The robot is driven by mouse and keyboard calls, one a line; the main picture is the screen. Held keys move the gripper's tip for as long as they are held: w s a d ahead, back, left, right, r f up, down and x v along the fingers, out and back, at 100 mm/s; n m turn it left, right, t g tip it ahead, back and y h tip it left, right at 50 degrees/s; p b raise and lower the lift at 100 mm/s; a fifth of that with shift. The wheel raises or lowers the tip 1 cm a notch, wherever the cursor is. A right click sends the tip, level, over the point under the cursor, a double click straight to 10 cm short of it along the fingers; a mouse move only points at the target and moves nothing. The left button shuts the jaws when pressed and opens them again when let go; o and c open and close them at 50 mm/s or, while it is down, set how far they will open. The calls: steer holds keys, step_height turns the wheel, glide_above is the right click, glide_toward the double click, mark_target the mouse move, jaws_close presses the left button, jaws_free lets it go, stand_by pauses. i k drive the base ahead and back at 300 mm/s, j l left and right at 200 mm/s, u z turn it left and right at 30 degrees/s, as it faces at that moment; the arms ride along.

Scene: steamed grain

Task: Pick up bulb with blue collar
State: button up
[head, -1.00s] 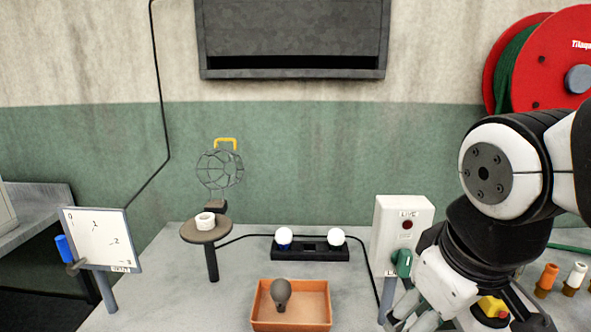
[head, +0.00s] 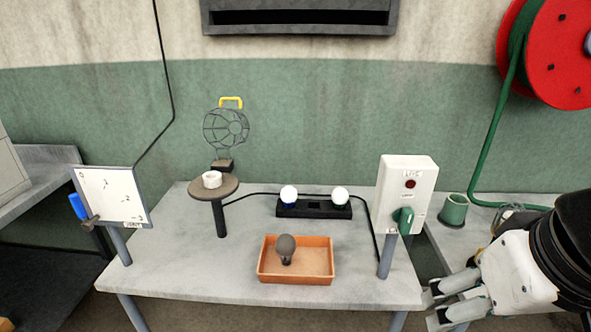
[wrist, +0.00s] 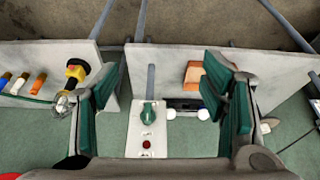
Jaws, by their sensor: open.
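The bulb with the blue collar (head: 289,195) is white and round and stands upright in the left part of a black holder (head: 314,209) at the back of the table. A second white bulb (head: 340,194) stands at the holder's right; no blue shows on it. My gripper (head: 431,306) is at the lower right, beyond the table's right edge, apart from both bulbs. In the wrist view my gripper (wrist: 160,88) has its green-padded fingers wide apart with nothing held. Both white bulbs show small there, partly beside the right finger, and the blue collar cannot be made out.
An orange tray (head: 265,276) with a dark grey bulb (head: 285,246) is in front of the holder. A white switch box (head: 407,180) on a post stands between my gripper and the bulbs. A round stand (head: 230,190) with a white ring and a wire cage (head: 226,128) are left.

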mark_target(288, 195)
steer(key=i+j, duration=0.5)
steer(key=j, duration=0.15)
steer(key=i+j, duration=0.3)
steer(key=i, duration=0.2)
steer(key=i+j, duration=0.35)
steer(key=i+l+z, duration=0.05)
steer(key=i, duration=0.1)
